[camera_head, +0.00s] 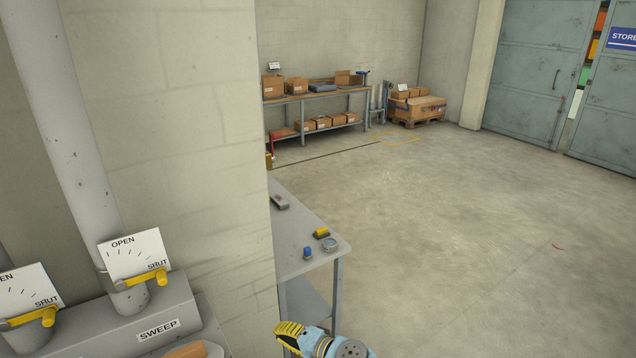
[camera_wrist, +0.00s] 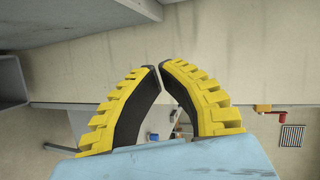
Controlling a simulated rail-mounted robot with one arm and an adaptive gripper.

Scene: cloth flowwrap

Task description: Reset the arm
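My gripper (camera_head: 288,328) shows at the bottom edge of the head view, with yellow ribbed fingers on a light blue body, in front of the wall corner and near the grey table. In the wrist view the two fingers of my gripper (camera_wrist: 159,68) lean together so that their tips all but meet. Their black inner pads spread apart lower down, and nothing is held between them. The rest of my arm is mostly out of the head view.
A grey table (camera_head: 290,228) holds small items. A far bench (camera_head: 315,95) bears cartons, beside a loaded pallet (camera_head: 415,122). The right floor is largely clear.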

